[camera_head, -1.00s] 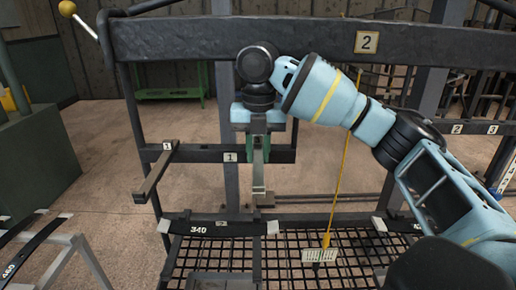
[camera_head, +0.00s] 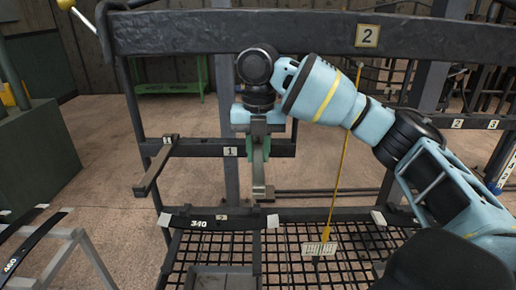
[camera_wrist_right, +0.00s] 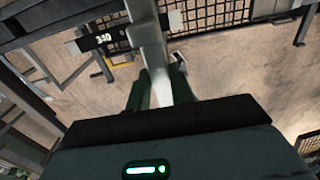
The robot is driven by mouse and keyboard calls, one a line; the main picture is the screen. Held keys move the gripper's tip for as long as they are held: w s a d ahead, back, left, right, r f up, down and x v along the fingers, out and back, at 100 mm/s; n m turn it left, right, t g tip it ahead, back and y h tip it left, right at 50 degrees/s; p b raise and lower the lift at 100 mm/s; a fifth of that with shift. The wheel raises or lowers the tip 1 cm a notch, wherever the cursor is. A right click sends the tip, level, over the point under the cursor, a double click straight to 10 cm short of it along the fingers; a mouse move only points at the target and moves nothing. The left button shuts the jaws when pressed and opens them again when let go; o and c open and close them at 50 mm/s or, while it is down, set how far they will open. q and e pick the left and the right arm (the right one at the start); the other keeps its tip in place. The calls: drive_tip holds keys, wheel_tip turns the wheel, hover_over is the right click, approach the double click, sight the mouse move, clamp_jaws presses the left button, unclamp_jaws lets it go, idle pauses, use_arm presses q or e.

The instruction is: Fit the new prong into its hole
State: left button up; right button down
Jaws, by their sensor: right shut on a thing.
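My right gripper (camera_head: 258,146) points down in front of the rack's middle crossbar (camera_head: 200,149). Its dark green fingers are shut on a grey metal prong (camera_head: 260,172), which runs down between them. The prong also shows in the right wrist view (camera_wrist_right: 153,45), between the fingers (camera_wrist_right: 160,88). Its lower end shows a short foot. A similar prong (camera_head: 153,168) juts from the crossbar at the left, by a label 1. Another label 1 (camera_head: 230,152) is on the crossbar just left of my gripper. The hole is not visible; whether the prong touches the bar I cannot tell. My left gripper is out of view.
A thick upper beam (camera_head: 310,38) with a label 2 spans the rack. Below are a dark spring strip marked 340 (camera_head: 240,224) and a mesh shelf (camera_head: 350,258). A yellow rod (camera_head: 340,180) hangs right of my gripper. A green bench (camera_head: 170,88) stands behind.

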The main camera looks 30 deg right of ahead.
sight(258, 154)
drive_tip(key=c, duration=1.2)
unclamp_jaws()
drive_tip(key=shift+o, duration=0.2)
drive_tip(key=shift+f, duration=0.1)
drive_tip(key=shift+r, duration=0.5)
wheel_tip(258, 154, up, 3)
drive_tip(key=shift+f, duration=0.1)
drive_tip(key=s+a+r, duration=0.1)
drive_tip(key=s+a, duration=0.7)
drive_tip(key=s, duration=0.5)
drive_tip(key=shift+s+a+r, duration=0.2)
drive_tip(key=shift+s, duration=0.2)
